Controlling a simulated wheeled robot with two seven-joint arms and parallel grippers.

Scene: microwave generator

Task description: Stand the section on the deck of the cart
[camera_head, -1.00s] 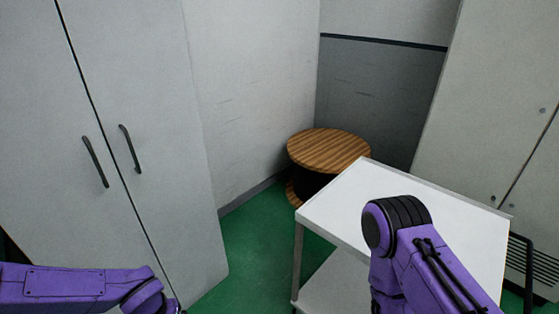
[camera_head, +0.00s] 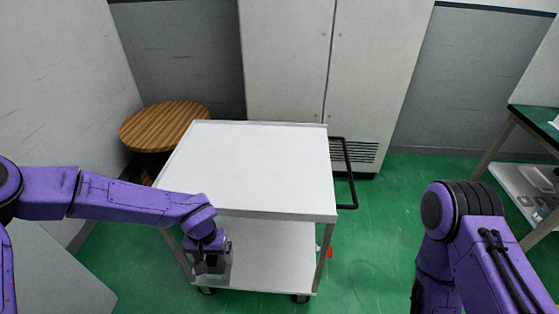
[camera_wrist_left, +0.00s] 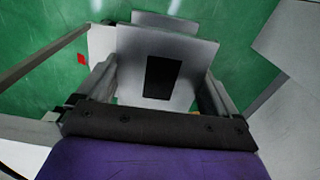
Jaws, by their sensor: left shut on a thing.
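The section (camera_wrist_left: 190,50) is a grey metal piece with a flat square flange and a dark rectangular opening. In the left wrist view it sits between the two fingers of my left gripper (camera_wrist_left: 158,88), which is shut on it. In the head view my left gripper (camera_head: 212,266) points down at the front left of the cart, below the deck's level. The section is mostly hidden there by the gripper. The cart's deck (camera_head: 255,165) is a white, bare, flat top. My right gripper is out of view; only part of its arm shows.
The cart has a lower shelf (camera_head: 268,255) and a black handle (camera_head: 348,175) on its right. A wooden-topped spool (camera_head: 165,125) stands behind left, a grey cabinet (camera_head: 330,60) behind. A bench (camera_head: 540,120) is at the right.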

